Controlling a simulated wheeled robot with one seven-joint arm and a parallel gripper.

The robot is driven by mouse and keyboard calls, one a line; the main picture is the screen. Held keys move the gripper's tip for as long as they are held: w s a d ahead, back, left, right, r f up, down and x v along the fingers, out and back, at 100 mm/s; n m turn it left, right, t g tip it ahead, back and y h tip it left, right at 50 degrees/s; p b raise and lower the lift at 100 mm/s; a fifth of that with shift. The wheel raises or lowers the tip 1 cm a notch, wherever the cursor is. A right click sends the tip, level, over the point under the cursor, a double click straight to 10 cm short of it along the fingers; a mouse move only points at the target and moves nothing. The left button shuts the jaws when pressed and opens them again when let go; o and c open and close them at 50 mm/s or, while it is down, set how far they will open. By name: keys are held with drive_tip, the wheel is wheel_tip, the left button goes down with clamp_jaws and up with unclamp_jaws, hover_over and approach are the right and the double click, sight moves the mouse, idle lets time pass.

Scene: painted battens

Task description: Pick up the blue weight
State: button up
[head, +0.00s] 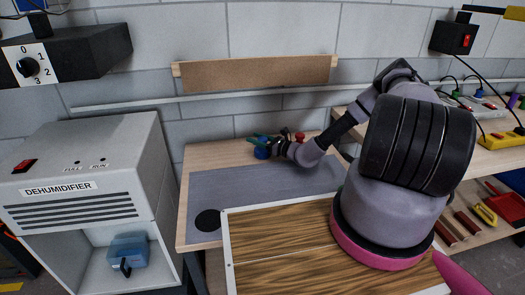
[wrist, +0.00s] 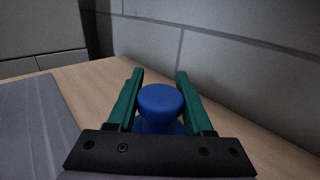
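The blue weight (wrist: 161,101) has a round knob on top and stands upright at the far edge of the work table, near the wall. In the head view it is a small blue shape (head: 262,152), partly hidden by my gripper. My gripper (wrist: 160,76) has two green fingers, one on each side of the weight. The knob fills almost all the space between them. I cannot tell whether the fingers touch it. The weight's lower part is hidden behind my gripper's dark palm. In the head view my gripper (head: 259,141) reaches down at the back of the table.
A red object (head: 299,137) stands close to my gripper on the right. A grey mat (head: 245,187) with a black disc (head: 207,220) covers much of the table (head: 195,157). A wooden-striped panel (head: 285,270) lies in front. The dehumidifier (head: 80,170) stands left. The wall is close behind.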

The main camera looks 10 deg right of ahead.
clamp_jaws()
drive_tip(key=shift+r, duration=0.2)
